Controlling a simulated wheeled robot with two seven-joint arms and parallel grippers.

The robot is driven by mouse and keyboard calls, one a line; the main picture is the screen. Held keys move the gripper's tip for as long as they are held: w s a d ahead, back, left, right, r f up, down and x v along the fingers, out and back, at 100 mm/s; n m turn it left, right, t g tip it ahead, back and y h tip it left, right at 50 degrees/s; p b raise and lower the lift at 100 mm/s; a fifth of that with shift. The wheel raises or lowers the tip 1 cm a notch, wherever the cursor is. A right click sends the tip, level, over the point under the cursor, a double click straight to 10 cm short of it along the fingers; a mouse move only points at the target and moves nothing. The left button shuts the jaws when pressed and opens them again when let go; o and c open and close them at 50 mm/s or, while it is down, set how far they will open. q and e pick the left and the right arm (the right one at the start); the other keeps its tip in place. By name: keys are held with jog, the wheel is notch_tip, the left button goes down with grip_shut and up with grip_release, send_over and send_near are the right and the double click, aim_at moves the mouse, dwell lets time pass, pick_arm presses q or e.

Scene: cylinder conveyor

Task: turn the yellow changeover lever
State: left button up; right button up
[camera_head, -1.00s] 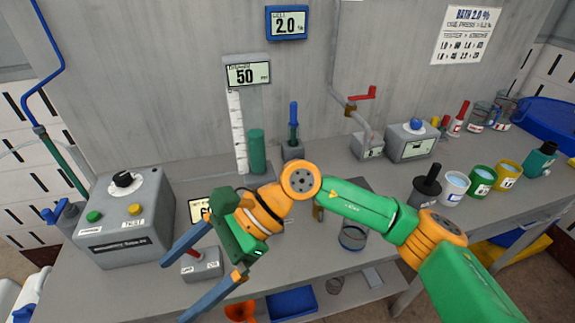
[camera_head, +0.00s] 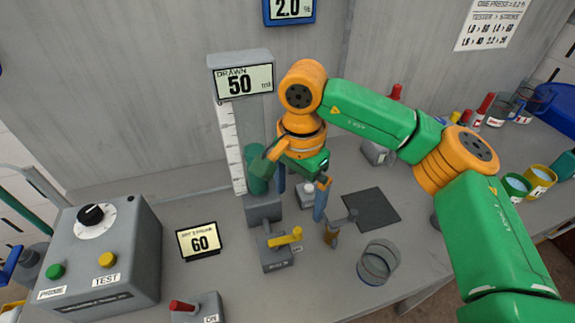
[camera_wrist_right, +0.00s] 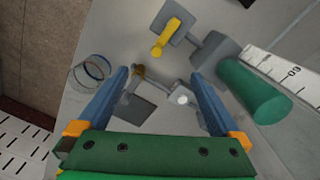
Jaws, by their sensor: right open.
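The yellow lever (camera_head: 285,238) lies across the top of a small grey block (camera_head: 276,255) on the bench. It also shows at the top of the right wrist view (camera_wrist_right: 165,38), beyond the fingertips and not between them. My right gripper (camera_head: 301,203) points down, open and empty, above the bench and behind the lever in the head view. Its two blue fingers straddle a grey fitting with a white top (camera_wrist_right: 183,99) in the right wrist view, and I cannot tell any contact. My left gripper is not in view.
A green cylinder (camera_head: 257,168) stands by a ruled post under a display reading 50 (camera_head: 244,81). A display reading 60 (camera_head: 199,241) and a grey control box (camera_head: 105,250) are left. A brown-tipped spout (camera_head: 332,235), dark pad (camera_head: 371,208) and clear beaker (camera_head: 378,264) are right.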

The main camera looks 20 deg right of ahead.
aim_at(298, 230)
jog(key=s+f+b, duration=0.1)
jog(key=f+b, duration=0.1)
jog(key=b, duration=0.1)
jog(key=shift+s+f, duration=0.25)
jog(key=shift+s, duration=0.15)
jog(key=f+b, duration=0.3)
jog(key=f, duration=0.2)
jog(key=w+f+b, duration=0.1)
jog(key=f+b, duration=0.1)
jog(key=shift+f+b, duration=0.2)
jog(key=shift+b, duration=0.15)
jog(key=shift+s+f+b, duration=0.15)
jog(key=shift+f+b, duration=0.15)
jog(key=shift+f, duration=0.05)
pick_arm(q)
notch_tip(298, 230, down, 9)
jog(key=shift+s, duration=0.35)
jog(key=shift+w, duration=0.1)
pick_arm(e)
grip_shut()
